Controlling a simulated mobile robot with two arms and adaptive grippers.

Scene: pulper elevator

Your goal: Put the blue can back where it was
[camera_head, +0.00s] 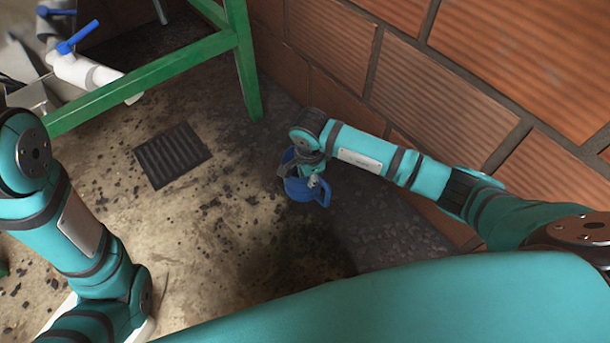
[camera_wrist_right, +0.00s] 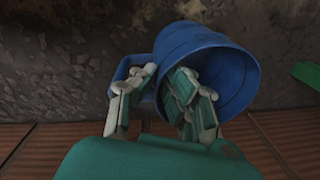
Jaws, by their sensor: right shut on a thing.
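The blue can (camera_head: 305,190) is at the end of my right arm in the head view, near the brick wall. It is an open-topped blue vessel with a side handle. In the right wrist view the can (camera_wrist_right: 218,52) is large, its open mouth turned partly toward the camera. My right gripper (camera_head: 312,172) is shut on it; in the wrist view the gripper's fingers (camera_wrist_right: 158,90) lie on either side of the can's wall, by the handle. Whether the can touches the floor I cannot tell. My left arm shows at the left, but its gripper is out of view.
A brick wall (camera_head: 335,45) runs along the right. A green metal frame (camera_head: 243,60) stands at the upper left, with a white pipe and blue valve (camera_head: 85,68) beside it. A dark floor grate (camera_head: 172,155) lies left of the can. The stained floor (camera_head: 225,225) between is clear.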

